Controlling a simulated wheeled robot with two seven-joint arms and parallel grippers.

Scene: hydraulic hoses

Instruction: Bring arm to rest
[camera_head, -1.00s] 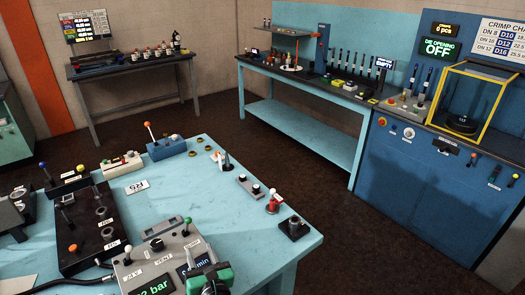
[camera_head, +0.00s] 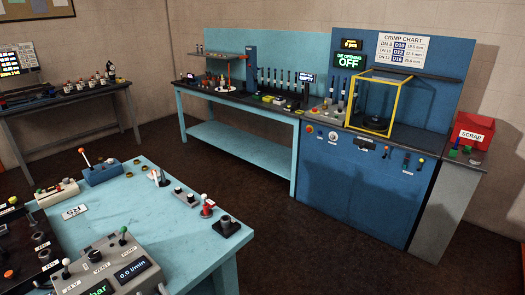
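Neither of my grippers shows in the head view, and no part of my arms can be made out with certainty. The light blue bench (camera_head: 150,192) stands in front at the lower left. On its near edge is a grey test unit (camera_head: 105,262) with levers, a knob and two displays; one reads 0.0 l/min and the other is cut off by the frame's bottom edge.
A blue crimping machine (camera_head: 350,185) with a yellow guard frame (camera_head: 408,105) stands at the back right, beside a red scrap bin (camera_head: 472,132). A light blue workbench (camera_head: 240,150) adjoins it. Dark floor (camera_head: 300,250) lies clear between the benches.

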